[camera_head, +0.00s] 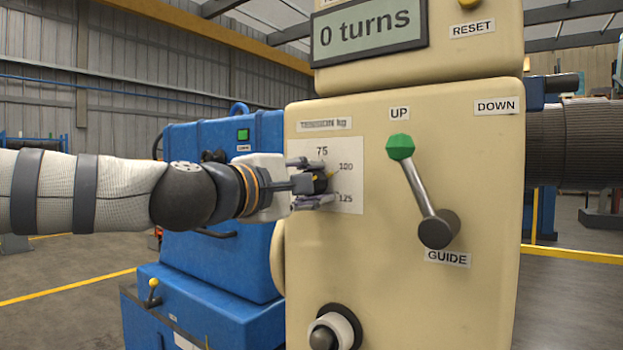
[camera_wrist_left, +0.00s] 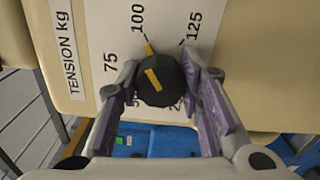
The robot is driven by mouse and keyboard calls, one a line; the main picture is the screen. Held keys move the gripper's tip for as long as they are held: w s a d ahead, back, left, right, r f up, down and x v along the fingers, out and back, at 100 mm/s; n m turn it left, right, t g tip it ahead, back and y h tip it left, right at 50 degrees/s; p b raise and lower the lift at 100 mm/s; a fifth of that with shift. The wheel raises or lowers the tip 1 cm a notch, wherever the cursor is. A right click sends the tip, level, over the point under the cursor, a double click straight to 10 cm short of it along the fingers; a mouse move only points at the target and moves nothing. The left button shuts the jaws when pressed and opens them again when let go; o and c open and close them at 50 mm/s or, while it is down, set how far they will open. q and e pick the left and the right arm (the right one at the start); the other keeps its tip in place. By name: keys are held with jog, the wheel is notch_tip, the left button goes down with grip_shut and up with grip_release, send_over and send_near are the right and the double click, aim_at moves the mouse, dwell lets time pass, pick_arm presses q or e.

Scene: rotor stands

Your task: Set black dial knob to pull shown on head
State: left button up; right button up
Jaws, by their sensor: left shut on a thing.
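The black dial knob (camera_head: 321,183) sits on a white scale plate (camera_head: 347,160) on the cream machine head (camera_head: 400,290). My left gripper (camera_head: 318,184) reaches in from the left and is shut on the knob. In the left wrist view the knob (camera_wrist_left: 164,84) lies between the two fingers (camera_wrist_left: 162,88). Its yellow stripe and a yellow pointer at its rim aim close to the 100 mark. 75 and 125 show to either side; lower numbers are partly hidden by the fingers. The plate's label reads TENSION kg. My right gripper is not in view.
Above is a display (camera_head: 370,35) reading 0 turns; the line over it is cut off. A lever with a green grip (camera_head: 400,147) points to UP on the head's right. A white-collared spindle (camera_head: 333,330) juts out below. Blue machinery (camera_head: 215,200) stands behind the arm.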

pick_arm(q)
jog(key=shift+m, duration=0.3)
dwell(0.4)
jog(key=o, duration=1.2)
jog(key=shift+c, duration=0.2)
